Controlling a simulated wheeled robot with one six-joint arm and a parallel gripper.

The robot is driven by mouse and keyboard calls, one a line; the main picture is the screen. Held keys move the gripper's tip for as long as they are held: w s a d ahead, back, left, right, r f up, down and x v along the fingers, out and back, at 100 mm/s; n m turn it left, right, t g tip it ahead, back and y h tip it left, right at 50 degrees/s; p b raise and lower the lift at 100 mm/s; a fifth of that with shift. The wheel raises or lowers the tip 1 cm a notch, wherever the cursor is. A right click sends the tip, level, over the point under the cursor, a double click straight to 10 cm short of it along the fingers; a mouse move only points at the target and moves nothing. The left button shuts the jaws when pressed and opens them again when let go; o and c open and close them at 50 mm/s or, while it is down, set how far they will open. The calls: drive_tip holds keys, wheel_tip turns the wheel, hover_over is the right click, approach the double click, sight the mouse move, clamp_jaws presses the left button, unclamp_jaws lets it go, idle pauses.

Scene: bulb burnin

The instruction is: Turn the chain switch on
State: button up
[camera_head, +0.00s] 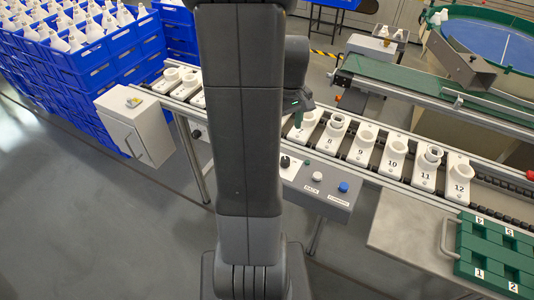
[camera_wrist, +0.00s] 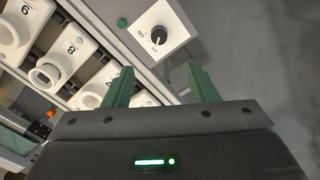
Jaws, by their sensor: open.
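The chain switch is a black rotary knob (camera_wrist: 158,36) on a white plate (camera_wrist: 178,22) on a grey control box. It shows at the top of the wrist view, with small lettering beside it; I cannot tell its setting surely. In the head view the knob (camera_head: 285,161) sits at the left end of the control box (camera_head: 328,203), beside my arm. My gripper (camera_wrist: 160,70) is open and empty, its two green fingers apart. The knob appears beyond the fingertips, between their lines, with no contact visible. In the head view only a green finger of my gripper (camera_head: 298,104) shows beside my arm.
A green button (camera_wrist: 122,22) is beside the plate. The box also has white (camera_head: 317,176) and blue (camera_head: 343,187) buttons. Numbered white holders (camera_head: 392,160) line the conveyor behind. A green tray (camera_head: 490,255) is at right, blue crates (camera_head: 105,75) at left. Floor in front is clear.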

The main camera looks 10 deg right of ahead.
wheel_tip(320, 180, down, 14)
drive_tip(key=shift+d+r, duration=0.1)
drive_tip(key=shift+r, duration=0.05)
idle(0.4)
drive_tip(key=c, duration=1)
